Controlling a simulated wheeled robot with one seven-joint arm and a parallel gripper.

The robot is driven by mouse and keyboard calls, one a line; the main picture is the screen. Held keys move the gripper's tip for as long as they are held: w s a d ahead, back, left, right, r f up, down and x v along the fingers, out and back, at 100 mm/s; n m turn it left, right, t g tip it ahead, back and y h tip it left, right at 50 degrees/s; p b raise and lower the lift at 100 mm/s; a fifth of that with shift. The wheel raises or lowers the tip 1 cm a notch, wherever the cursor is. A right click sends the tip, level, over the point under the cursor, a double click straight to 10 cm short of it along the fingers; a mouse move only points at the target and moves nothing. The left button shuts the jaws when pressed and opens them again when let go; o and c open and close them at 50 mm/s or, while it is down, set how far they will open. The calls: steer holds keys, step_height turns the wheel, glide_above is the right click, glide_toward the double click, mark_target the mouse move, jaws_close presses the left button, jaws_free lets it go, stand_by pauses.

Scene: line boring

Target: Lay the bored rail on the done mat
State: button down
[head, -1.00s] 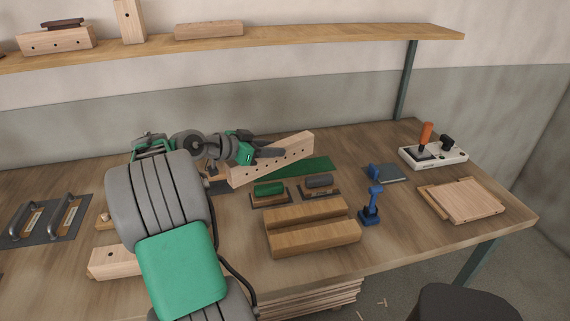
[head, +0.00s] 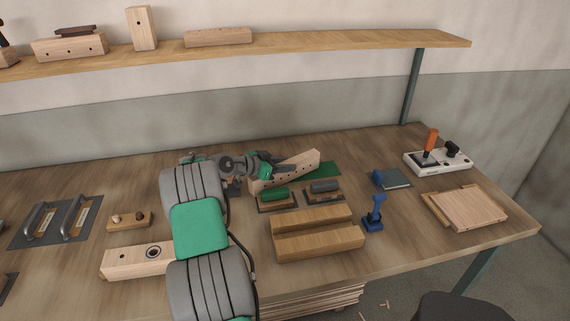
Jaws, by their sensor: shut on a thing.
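The bored rail (head: 303,167), a pale wooden bar with a row of dark holes in its side, lies slantwise at the back middle of the bench in the head view. My gripper (head: 277,170) is shut on it near its left part, and the fingers partly hide it.
Nearer are brown wooden blocks (head: 316,237) and a blue tool (head: 375,212). A pale block with a bored hole (head: 135,262) lies left of my arm. A shelf (head: 300,46) runs above.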

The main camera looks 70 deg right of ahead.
steer(key=shift+f+b, duration=0.2)
steer(key=shift+b, duration=0.1)
steer(key=c, duration=1)
jaws_free()
steer(key=shift+r, duration=0.1)
